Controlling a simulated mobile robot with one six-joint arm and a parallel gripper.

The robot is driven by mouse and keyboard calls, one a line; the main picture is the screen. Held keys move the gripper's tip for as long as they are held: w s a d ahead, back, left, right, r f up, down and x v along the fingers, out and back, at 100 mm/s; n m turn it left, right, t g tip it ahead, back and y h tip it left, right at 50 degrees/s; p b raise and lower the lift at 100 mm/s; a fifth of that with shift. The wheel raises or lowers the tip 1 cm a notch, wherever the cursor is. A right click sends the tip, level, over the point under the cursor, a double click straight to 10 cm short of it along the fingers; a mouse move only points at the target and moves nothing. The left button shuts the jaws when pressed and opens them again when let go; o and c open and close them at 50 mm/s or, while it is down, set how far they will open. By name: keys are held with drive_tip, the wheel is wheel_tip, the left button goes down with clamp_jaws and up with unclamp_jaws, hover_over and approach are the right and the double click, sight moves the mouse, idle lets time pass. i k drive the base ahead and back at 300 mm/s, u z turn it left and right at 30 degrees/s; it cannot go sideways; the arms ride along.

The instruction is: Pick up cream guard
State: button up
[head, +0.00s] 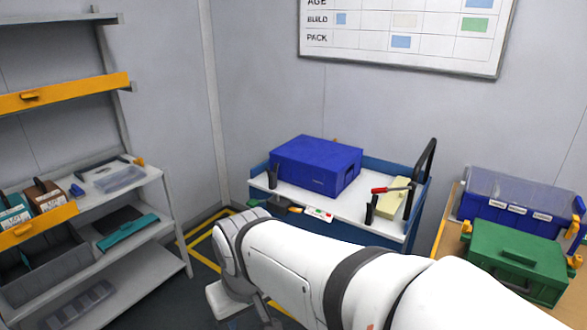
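A cream block (391,204), which looks like the cream guard, sits on the white top of the blue cart (345,206), near its right end. A red-handled tool (388,189) lies across or just in front of it, and a black upright piece (370,210) stands close to its left side. My white arm reaches across the foreground below the cart. Its fingertips do not show, so I cannot see my gripper or whether it holds anything.
A large blue box (316,165) stands on the cart's left half. A black handle (425,165) rises at the cart's right end. A green case (515,258) and a clear blue bin (512,200) sit on the right table. Shelves (135,195) stand at left.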

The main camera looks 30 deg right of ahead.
sight(389, 204)
drive_tip(key=z, duration=0.65)
drive_tip(key=i, duration=1.15)
drive_tip(key=z, duration=1.25)
drive_tip(key=i, duration=0.65)
drive_tip(key=z, duration=0.25)
drive_tip(key=k, duration=0.9)
drive_tip(key=z, duration=0.15)
drive_tip(key=i, duration=0.9)
drive_tip(key=u, duration=0.05)
